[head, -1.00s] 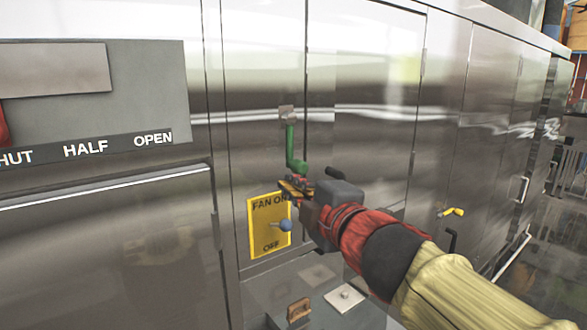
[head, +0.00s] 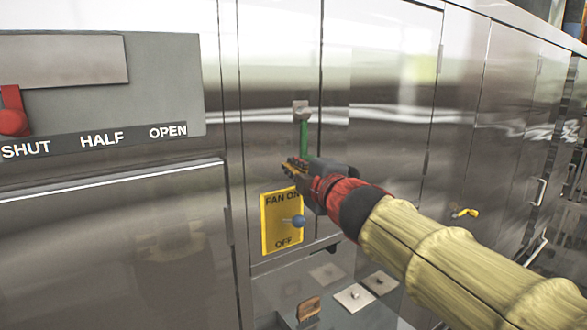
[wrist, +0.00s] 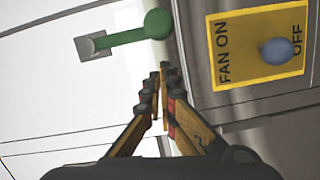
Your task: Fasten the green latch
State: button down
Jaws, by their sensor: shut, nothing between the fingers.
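The green latch (head: 304,135) hangs down from a small metal mount (head: 301,107) on the steel cabinet front, beside a door seam. In the wrist view the green latch (wrist: 125,36) shows as a bar with a rounded green knob at its free end. My gripper (head: 290,168) is shut and empty, close to the latch's lower end. In the head view my gripper hides that end. In the wrist view the shut fingertips (wrist: 160,72) are just below the knob in the picture, and a gap shows between them and the knob.
A yellow FAN ON/OFF plate (head: 282,222) with a blue-knobbed switch (head: 298,220) is just below my gripper. A red lever (head: 13,118) is on the SHUT/HALF/OPEN panel at left. A yellow handle (head: 465,213) sits on the cabinet at right. Small metal plates (head: 353,297) lie below.

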jog(key=shift+w+d, duration=0.25)
jog(key=shift+d, duration=0.25)
jog(key=shift+w+d, duration=0.2)
jog(key=shift+d, duration=0.25)
jog(key=shift+f, duration=0.1)
jog(key=shift+w+d+f+n+b, duration=0.1)
jog(key=shift+w+d+n+b, duration=0.1)
jog(key=shift+d+n+b, duration=0.15)
